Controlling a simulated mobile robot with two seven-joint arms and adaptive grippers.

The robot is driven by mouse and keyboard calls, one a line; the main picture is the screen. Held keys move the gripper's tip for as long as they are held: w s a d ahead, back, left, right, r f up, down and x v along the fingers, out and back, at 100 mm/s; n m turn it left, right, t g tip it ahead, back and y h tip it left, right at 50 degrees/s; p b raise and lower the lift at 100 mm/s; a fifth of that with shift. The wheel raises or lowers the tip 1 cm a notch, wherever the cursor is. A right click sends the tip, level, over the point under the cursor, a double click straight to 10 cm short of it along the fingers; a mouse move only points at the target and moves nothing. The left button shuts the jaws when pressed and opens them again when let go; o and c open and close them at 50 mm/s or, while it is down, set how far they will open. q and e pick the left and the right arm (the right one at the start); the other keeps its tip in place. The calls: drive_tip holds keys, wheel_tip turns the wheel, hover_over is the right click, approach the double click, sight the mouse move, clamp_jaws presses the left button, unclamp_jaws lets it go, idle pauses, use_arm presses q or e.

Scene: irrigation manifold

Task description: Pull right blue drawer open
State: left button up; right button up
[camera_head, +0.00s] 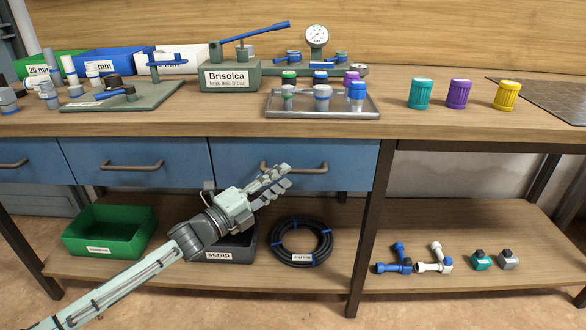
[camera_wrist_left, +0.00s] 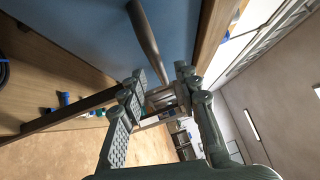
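The right blue drawer (camera_head: 338,160) is under the bench top, its front level with the drawer beside it. Its grey bar handle (camera_head: 312,171) is partly hidden behind my left gripper (camera_head: 284,176), which reaches in from the left at the handle's left part. In the left wrist view the drawer front (camera_wrist_left: 91,34) fills the top, and the handle (camera_wrist_left: 148,42) runs down toward the space between the fingers of my left gripper (camera_wrist_left: 160,80). The fingers are apart, so it is open. Whether they touch the handle is unclear. My right gripper is not in view.
Another blue drawer (camera_head: 170,185) is to the left. Below are a green bin (camera_head: 108,245), a dark scrap bin (camera_head: 222,254) and a black hose coil (camera_head: 301,260). A dark table leg (camera_head: 371,215) stands just right of the drawer.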

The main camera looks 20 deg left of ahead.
sight(292, 171)
use_arm(q)
drive_tip(key=shift+x, duration=2.05)
clamp_jaws()
